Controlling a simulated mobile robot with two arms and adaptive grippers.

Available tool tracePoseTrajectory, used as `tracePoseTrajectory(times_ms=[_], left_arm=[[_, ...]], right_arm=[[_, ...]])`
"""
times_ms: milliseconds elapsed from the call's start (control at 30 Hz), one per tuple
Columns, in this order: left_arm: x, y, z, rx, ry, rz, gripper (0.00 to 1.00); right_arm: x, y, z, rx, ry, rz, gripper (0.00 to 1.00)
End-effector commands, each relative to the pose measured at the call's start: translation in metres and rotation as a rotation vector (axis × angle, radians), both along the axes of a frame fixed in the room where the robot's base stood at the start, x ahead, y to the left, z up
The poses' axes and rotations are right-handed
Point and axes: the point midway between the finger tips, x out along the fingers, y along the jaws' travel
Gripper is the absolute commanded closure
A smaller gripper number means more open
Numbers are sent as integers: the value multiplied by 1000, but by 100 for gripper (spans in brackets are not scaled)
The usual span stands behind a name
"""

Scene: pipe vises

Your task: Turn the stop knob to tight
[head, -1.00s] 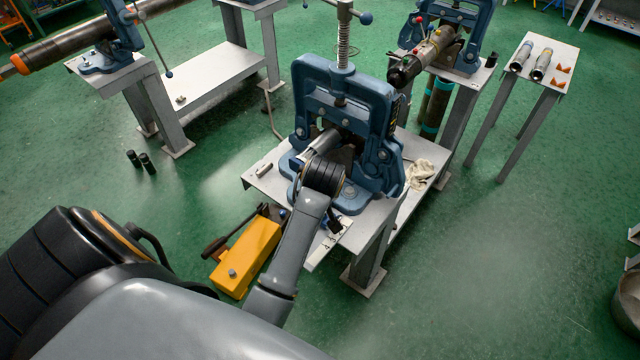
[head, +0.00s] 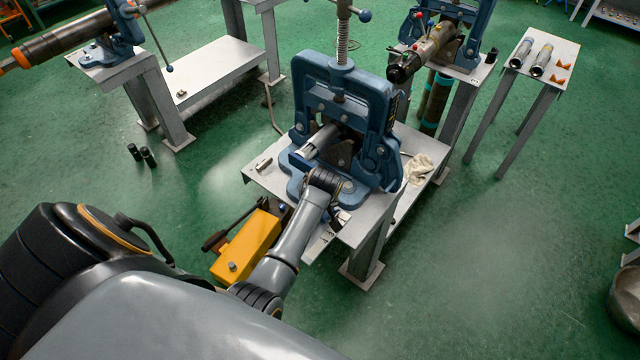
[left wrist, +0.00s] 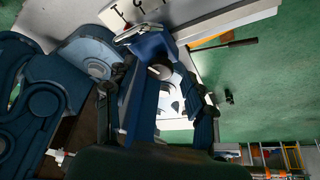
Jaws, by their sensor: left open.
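A blue pipe vise (head: 345,95) stands on a grey metal bench, with a light metal pipe (head: 319,141) lying in it. A blue stop part (head: 300,162) sits by the pipe's near end. In the left wrist view a blue bar (left wrist: 145,100) carries a small round grey face (left wrist: 160,72), which may be the stop knob; its setting cannot be read. My left gripper (left wrist: 157,103) is open, its dark fingers on either side of the blue bar; contact cannot be told. In the head view my wrist hides the fingers. My right gripper is not in view.
The bench top (head: 262,178) holds a small metal piece (head: 264,165) and a white rag (head: 418,168). A yellow tool (head: 247,245) with a dark handle is on the floor at left. Other vise benches stand behind.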

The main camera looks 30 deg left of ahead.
Motion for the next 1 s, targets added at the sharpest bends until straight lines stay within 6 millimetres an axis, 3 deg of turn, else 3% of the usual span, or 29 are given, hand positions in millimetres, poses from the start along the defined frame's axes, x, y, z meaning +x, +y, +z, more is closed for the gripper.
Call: tracePoseTrajectory(times_ms=[400,667,833,1000], left_arm=[[2,2,-8,0,0,0,46],[2,2,-7,1,1,0,99],[1,3,-4,3,3,-36,100],[-1,6,-2,3,5,-212,100]], right_arm=[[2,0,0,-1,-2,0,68],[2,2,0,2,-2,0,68],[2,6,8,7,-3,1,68],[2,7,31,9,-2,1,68]])
